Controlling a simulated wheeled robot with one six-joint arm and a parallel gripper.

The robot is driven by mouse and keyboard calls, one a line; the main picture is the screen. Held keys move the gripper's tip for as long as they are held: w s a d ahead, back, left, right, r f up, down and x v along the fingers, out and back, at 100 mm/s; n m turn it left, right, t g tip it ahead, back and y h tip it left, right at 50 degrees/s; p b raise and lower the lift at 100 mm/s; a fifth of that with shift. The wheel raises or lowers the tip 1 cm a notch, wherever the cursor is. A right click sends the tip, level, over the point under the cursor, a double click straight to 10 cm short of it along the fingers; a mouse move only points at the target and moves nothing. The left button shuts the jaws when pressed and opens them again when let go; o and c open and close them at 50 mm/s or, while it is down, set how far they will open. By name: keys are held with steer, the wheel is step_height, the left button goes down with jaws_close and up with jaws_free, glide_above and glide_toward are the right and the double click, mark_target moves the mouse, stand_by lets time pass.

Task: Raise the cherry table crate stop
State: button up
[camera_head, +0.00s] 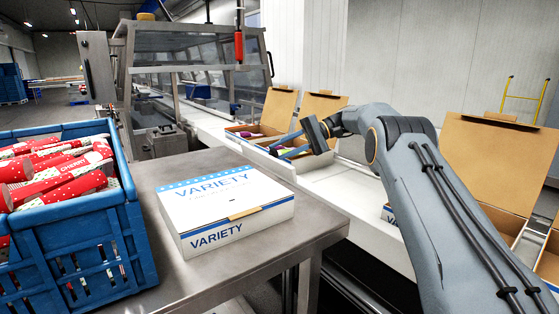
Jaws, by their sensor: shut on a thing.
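A blue crate (75,245) stands at the left of the steel table (262,260), filled with red cherry lolly packs (65,185) marked "CHERRY". I cannot make out a crate stop at this table. My gripper (276,147) is at the end of my arm, beyond the table's far right corner, over an open carton (262,131) on the conveyor. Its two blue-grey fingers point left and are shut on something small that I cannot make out. The gripper is well to the right of the crate.
A closed white "VARIETY" box (225,200) lies on the table between crate and gripper. The conveyor (345,195) runs behind, with open cartons (485,160) at right. A glazed steel machine (195,75) stands at the back; a red handle (239,47) hangs there.

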steer(key=shift+w+d+f+y+b, duration=0.25)
steer(key=shift+y+b, duration=0.25)
steer(key=shift+b, duration=0.3)
steer(key=o, duration=1)
steer(key=shift+g, duration=0.3)
steer(key=shift+s+r+b, duration=0.1)
steer(key=shift+r+b, duration=1.65)
steer(key=shift+r, duration=3.25)
